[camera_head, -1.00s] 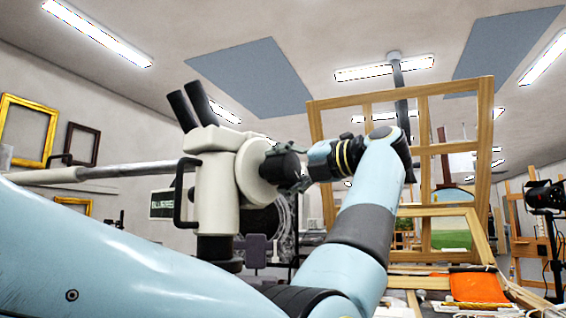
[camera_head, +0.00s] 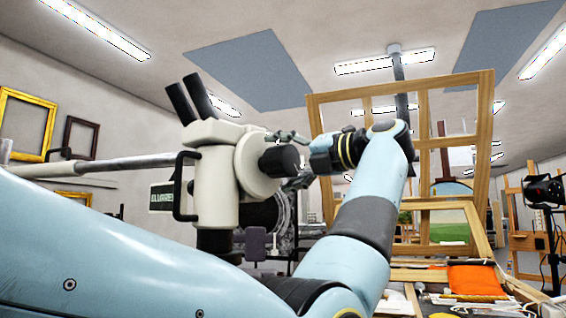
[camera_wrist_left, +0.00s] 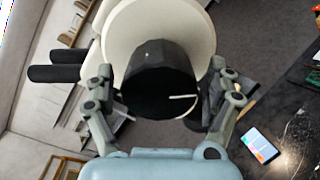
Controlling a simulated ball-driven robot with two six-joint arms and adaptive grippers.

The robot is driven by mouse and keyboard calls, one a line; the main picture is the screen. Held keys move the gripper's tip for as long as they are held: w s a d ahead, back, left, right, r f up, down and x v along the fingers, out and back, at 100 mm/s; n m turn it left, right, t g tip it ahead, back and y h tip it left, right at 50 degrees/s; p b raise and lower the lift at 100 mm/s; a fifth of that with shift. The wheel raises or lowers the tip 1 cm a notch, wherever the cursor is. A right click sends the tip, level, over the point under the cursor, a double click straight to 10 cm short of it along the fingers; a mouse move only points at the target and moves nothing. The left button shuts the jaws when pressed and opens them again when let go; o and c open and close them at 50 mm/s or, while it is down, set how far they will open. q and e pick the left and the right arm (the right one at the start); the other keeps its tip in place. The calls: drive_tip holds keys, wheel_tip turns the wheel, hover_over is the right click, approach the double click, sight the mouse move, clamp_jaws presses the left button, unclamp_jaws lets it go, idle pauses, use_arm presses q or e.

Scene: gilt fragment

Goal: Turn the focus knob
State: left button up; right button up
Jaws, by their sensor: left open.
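The microscope (camera_head: 218,165) is cream-white with black eyepieces, and its dark focus knob (camera_head: 279,160) sticks out to the right from a round cream hub. In the left wrist view the knob (camera_wrist_left: 158,78) shows as a black cylinder with a short white mark at the lower right of its face. My left gripper (camera_head: 290,162) comes at the knob from the right. Its fingers are spread, one above and one below the knob in the head view. In the left wrist view the gripper (camera_wrist_left: 163,90) has a finger on each side of the knob, with gaps visible. My right gripper is out of view.
A wooden frame (camera_head: 485,150) stands behind and right of my left arm. An orange cloth (camera_head: 475,279) lies on the cluttered bench at lower right. A lamp on a stand (camera_head: 543,190) is at the far right. A lit phone (camera_wrist_left: 260,145) lies at lower right.

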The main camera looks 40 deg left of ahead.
sight(293, 161)
use_arm(q)
drive_tip(key=d, duration=0.7)
drive_tip(key=shift+s, duration=0.15)
idle(1.1)
